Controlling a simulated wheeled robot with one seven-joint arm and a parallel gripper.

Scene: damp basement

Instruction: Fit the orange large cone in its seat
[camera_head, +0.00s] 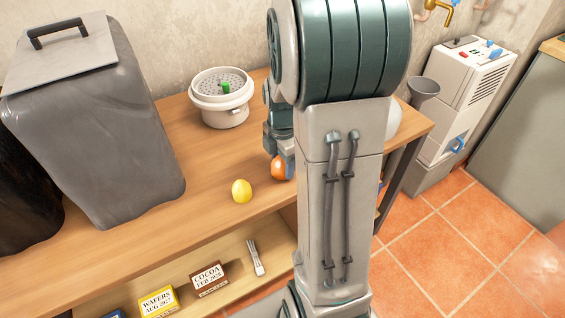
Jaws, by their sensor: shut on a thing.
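My gripper (284,157) points down over the wooden table, just left of my arm column, and is shut on an orange rounded piece (278,168). Only part of this piece shows beside the fingers, so I cannot make out a full cone shape or whether it touches the table. A white round tub (221,113) with a grey perforated top stands farther back on the table, left of my gripper. A small green piece (226,87) stands up from the perforated top. I cannot tell which opening is the orange cone's seat.
A yellow rounded piece (241,191) lies on the table (205,162) left of my gripper. A big grey bin (100,130) fills the table's left. A lower shelf holds a cocoa box (209,279), a wafers box (158,302) and a fork (256,258). A white machine (462,95) stands right.

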